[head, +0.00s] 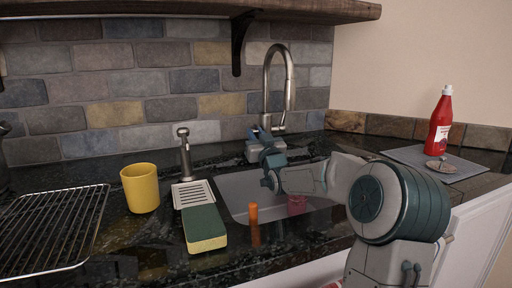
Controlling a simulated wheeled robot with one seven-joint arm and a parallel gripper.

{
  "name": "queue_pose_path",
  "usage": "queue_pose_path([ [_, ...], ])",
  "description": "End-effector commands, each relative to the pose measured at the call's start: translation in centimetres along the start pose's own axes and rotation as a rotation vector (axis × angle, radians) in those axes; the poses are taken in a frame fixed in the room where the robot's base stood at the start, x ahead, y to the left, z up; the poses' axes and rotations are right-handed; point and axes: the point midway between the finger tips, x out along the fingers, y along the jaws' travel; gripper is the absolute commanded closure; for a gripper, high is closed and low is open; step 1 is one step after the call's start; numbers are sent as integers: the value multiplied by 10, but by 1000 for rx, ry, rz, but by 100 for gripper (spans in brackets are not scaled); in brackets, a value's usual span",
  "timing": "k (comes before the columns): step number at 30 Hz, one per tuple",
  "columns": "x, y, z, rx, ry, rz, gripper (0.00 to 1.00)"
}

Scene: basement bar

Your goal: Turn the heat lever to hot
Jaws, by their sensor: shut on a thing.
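The tall metal faucet (267,95) stands behind the sink, and its spout curves toward the right. My gripper (258,134) is at the foot of the faucet, at the far end of my arm, which reaches over the sink. The gripper is shut on the heat lever at the faucet's base. The lever itself is mostly hidden by the gripper and is too small to make out, so its exact angle cannot be told.
The sink (236,188) holds an orange thing (253,213) and a pinkish-red thing (297,204). A soap dispenser (185,155), yellow cup (140,188), sponge (205,229) and wire rack (50,230) stand left. A red bottle (439,123) is on a grey mat (470,160) at right.

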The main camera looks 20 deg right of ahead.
Motion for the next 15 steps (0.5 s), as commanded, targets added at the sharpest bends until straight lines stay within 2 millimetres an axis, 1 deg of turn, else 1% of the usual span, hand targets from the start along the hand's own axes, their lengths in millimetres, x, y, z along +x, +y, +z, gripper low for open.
queue_pose_path([
  [1, -2, 0, 6, -1, 17, 1, 100],
  [15, -2, 1, 4, 0, 87, 2, 100],
])
